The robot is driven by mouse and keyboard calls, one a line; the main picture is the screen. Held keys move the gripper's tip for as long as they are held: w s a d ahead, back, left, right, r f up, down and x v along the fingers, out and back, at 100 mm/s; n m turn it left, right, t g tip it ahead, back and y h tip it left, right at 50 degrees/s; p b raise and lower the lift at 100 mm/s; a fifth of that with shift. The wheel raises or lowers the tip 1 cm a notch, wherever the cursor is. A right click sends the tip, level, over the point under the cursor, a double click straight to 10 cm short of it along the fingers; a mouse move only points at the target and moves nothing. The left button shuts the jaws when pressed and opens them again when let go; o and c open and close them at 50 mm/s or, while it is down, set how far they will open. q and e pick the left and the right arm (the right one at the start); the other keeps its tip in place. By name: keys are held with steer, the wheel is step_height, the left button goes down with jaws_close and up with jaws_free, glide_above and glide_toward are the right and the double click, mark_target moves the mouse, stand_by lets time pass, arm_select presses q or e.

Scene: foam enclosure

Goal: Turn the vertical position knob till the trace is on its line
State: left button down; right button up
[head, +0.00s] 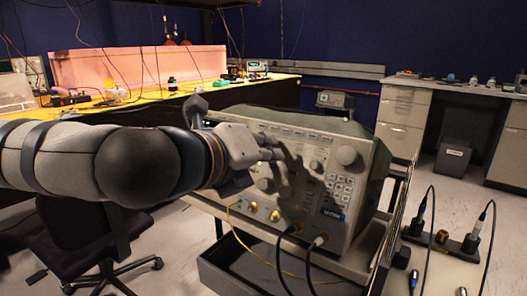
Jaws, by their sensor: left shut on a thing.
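A grey oscilloscope (345,190) stands on a cart, its front panel facing me and to the left. My left gripper (270,148) reaches across from the left and is shut at the panel, on what seems to be the vertical position knob, which the fingers hide. A round knob (265,184) shows just below the fingers, and a larger knob (348,155) sits at the panel's upper right. My arm and gripper cover the panel's left part. I cannot see the screen, the trace or its line. My right gripper is out of view.
Black cables and a yellow cable (237,228) hang from the panel's lower sockets. The cart (212,208) has a dark lower tray. A black chair (75,235) stands at the lower left. Plugs on a holder (440,240) stand at the right. A yellow-topped bench is behind.

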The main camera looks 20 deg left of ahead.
arm_select(q)
steer(key=c, duration=1.9)
jaws_free()
